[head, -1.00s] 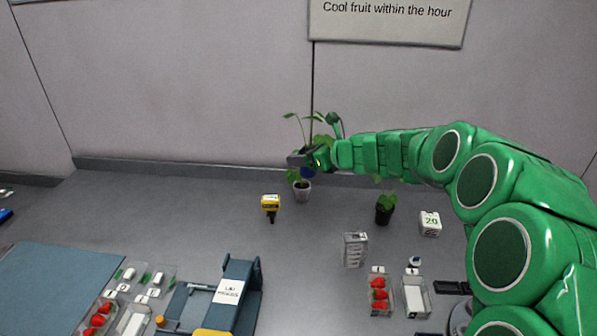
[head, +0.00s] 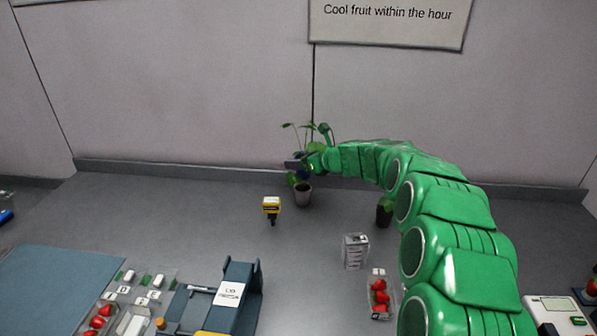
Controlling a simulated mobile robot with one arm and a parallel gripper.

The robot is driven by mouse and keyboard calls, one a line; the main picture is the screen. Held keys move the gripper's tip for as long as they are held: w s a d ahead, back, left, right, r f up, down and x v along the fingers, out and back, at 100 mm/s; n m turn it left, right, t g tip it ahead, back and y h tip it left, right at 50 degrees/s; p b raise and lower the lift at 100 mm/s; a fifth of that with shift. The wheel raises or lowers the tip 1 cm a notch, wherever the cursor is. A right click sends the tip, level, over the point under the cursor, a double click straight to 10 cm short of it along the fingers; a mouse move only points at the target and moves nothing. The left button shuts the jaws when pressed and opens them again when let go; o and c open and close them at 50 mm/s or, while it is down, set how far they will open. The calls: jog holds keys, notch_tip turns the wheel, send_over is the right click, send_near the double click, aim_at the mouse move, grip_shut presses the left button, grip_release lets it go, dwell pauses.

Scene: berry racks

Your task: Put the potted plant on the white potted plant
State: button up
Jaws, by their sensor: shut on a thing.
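My gripper (head: 303,163) is at the back of the counter, shut on a potted plant (head: 291,126) with thin stems and broad green leaves. Its pot looks dark blue and is mostly hidden by the gripper and leaves. Another plant in a black pot (head: 383,216) stands to the right, partly hidden by my arm.
A yellow handheld device (head: 271,205) stands left of the white pot. A clear container (head: 355,251) and a strawberry punnet (head: 381,315) are in front. A blue stand (head: 246,290) and blue mat (head: 50,275) lie at the left.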

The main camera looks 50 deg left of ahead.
jog(key=shift+w+a+f, duration=0.25)
jog(key=shift+a+f, duration=0.15)
jog(key=shift+f, duration=0.15)
jog(key=shift+w+a+f, duration=0.2)
jog(key=shift+a+f, duration=0.2)
jog(key=shift+f, duration=1.7)
jog(key=shift+f, duration=0.15)
jog(key=o, duration=1.1)
jog(key=shift+w+d+r, duration=0.2)
jog(key=shift+d+r, duration=0.1)
jog(key=shift+r, duration=0.1)
jog(key=v, duration=1.1)
jog(key=shift+d, duration=0.1)
